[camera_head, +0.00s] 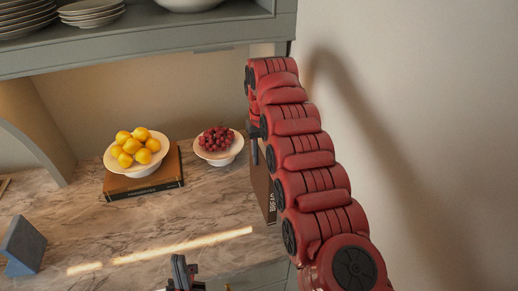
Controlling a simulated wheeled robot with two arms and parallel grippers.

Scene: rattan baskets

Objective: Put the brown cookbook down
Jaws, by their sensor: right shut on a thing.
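A brown cookbook (262,189) with pale lettering on its spine is upright beside the red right arm, which partly covers it. My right gripper (255,148) is shut on its upper part; the fingertips are partly hidden. The book's lower end is close to the right part of the marble counter (150,222); I cannot tell if it touches. My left gripper (183,270) is at the bottom edge, low in front of the counter and away from the book. Its dark fingers appear close together, but whether they are shut is unclear.
Another brown book (145,184) lies flat under a white bowl of yellow fruit (138,152). A white bowl of red grapes (218,145) stands close left of the held book. A grey block-like stand (22,246) is at left. A shelf (150,42) with plates overhangs; a wall is at right.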

